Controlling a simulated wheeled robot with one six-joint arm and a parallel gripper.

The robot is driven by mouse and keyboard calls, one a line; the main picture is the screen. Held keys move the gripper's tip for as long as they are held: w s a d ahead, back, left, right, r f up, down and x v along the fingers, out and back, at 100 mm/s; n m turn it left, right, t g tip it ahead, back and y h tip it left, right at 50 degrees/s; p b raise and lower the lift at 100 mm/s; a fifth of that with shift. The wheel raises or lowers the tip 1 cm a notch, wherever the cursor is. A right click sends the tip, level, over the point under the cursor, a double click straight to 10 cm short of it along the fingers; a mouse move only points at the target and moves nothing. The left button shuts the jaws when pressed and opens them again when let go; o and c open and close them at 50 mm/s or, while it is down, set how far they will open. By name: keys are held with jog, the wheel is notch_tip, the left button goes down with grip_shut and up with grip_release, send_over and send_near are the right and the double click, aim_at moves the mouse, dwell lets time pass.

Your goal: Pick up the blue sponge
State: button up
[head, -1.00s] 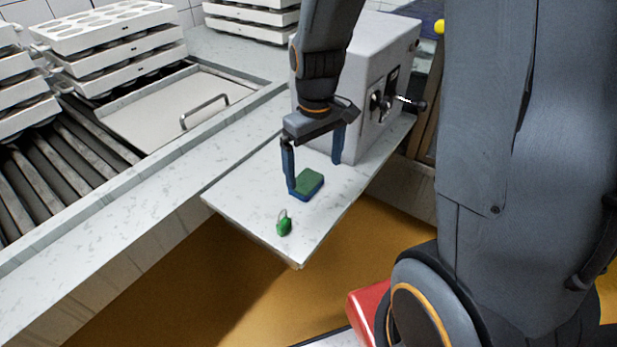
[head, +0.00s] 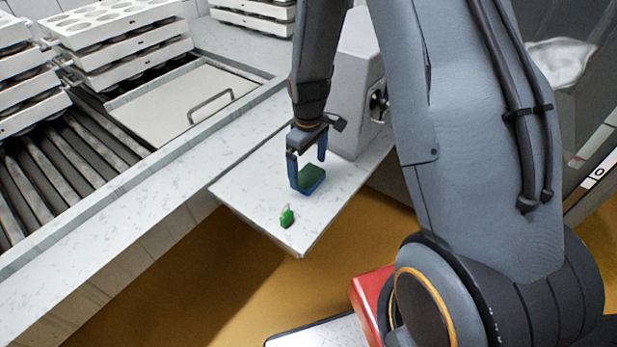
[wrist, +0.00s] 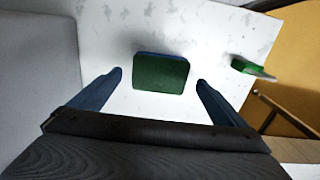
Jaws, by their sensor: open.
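The blue sponge (head: 312,179) has a green top face and a blue lower layer. It lies flat on the pale speckled shelf (head: 262,177). My gripper (head: 308,174) is open above it, pointing down, and one blue finger overlaps the sponge's left side in the head view. In the wrist view the sponge (wrist: 161,73) shows between the two fingers of my gripper (wrist: 159,78), just beyond the tips, with a gap on each side. I cannot tell the height left between the fingertips and the shelf.
A small green padlock-like object (head: 287,216) lies near the shelf's front corner; it also shows in the wrist view (wrist: 240,65). A grey box with knobs (head: 358,90) stands behind the sponge. Stacked white moulds (head: 120,45) and a roller conveyor (head: 60,170) are at left.

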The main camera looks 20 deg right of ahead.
aim_at(308, 175)
jog(key=shift+f, duration=1.35)
jog(key=c, duration=1.1)
jog(key=shift+r, duration=0.1)
notch_tip(308, 175, up, 10)
jog(key=b, duration=0.1)
jog(key=shift+o, duration=0.8)
jog(key=shift+c, duration=0.6)
